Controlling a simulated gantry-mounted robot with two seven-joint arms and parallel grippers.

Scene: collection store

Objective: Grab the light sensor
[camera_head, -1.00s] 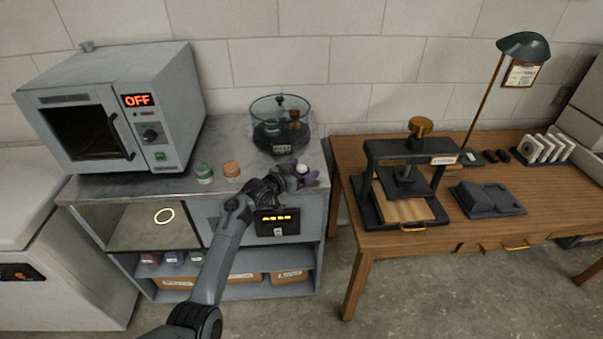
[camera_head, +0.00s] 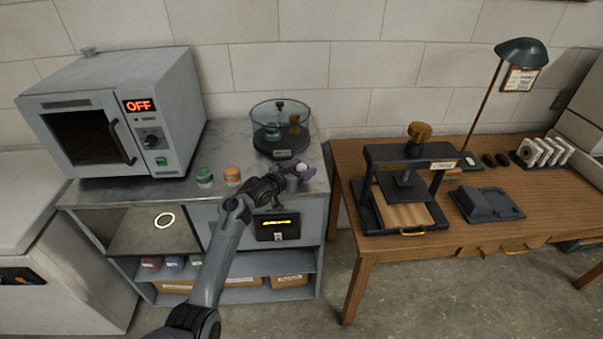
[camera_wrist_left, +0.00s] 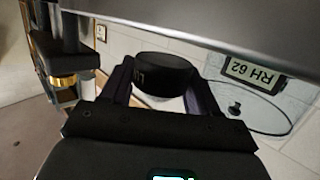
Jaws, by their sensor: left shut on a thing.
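The light sensor (camera_wrist_left: 165,75) is a dark round puck with partly visible lettering on its side, seen between my left gripper's fingers in the left wrist view. In the head view its pale top (camera_head: 302,169) shows at the fingertips. My left gripper (camera_head: 297,176) is at the front right corner of the grey cabinet top (camera_head: 232,133), shut on the sensor. It also shows in the left wrist view (camera_wrist_left: 163,92), with a finger on each side of the puck. I cannot tell whether the sensor touches the cabinet top. My right gripper is out of view.
A glass vessel (camera_head: 262,122) stands behind the gripper; a display reading RH 62 (camera_wrist_left: 250,73) shows close by. A wooden table (camera_head: 350,152) with a press stands right, across a gap.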

